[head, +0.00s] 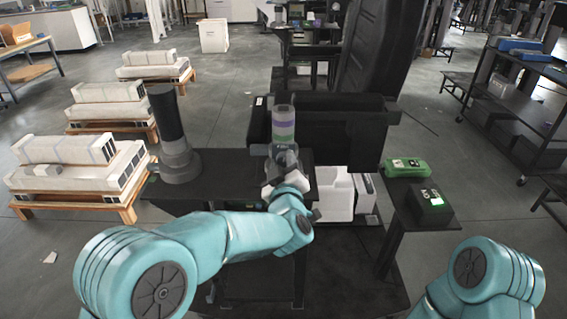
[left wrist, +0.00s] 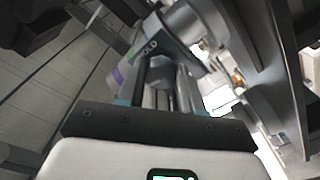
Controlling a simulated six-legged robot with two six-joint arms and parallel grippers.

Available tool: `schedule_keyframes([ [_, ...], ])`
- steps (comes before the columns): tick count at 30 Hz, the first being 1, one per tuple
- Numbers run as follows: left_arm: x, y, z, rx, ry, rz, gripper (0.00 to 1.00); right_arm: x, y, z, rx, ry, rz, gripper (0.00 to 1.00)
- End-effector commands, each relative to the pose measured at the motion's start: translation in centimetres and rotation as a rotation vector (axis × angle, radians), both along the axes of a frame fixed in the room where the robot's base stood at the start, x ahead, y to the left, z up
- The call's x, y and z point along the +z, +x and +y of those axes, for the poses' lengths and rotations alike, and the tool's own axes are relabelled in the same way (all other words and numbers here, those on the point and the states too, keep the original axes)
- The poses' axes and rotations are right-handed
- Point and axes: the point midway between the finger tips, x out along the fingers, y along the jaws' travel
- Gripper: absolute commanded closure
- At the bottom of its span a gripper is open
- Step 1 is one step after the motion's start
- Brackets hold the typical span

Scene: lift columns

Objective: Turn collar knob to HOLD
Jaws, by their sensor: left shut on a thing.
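The banded column (head: 284,122) stands upright in the middle of the head view, with grey, purple and green bands. My left gripper (head: 284,172) is at its lower part, shut on the collar knob, which is mostly hidden there by the gripper. The knob's exact setting cannot be told. My right gripper is out of view.
A dark cylinder on a round grey base (head: 179,165) stands left on the black table. White bins (head: 335,195) sit right of the gripper. A green case (head: 405,167) and a dark box (head: 430,206) lie on the right side table. A black bulky structure rises behind the column.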

Motion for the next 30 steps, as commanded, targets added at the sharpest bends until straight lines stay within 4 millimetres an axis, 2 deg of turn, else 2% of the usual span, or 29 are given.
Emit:
schedule_keyframes([
  [30,0.1,0.0,0.0,0.001,0.954,-0.001,0.95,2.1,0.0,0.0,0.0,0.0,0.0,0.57],
])
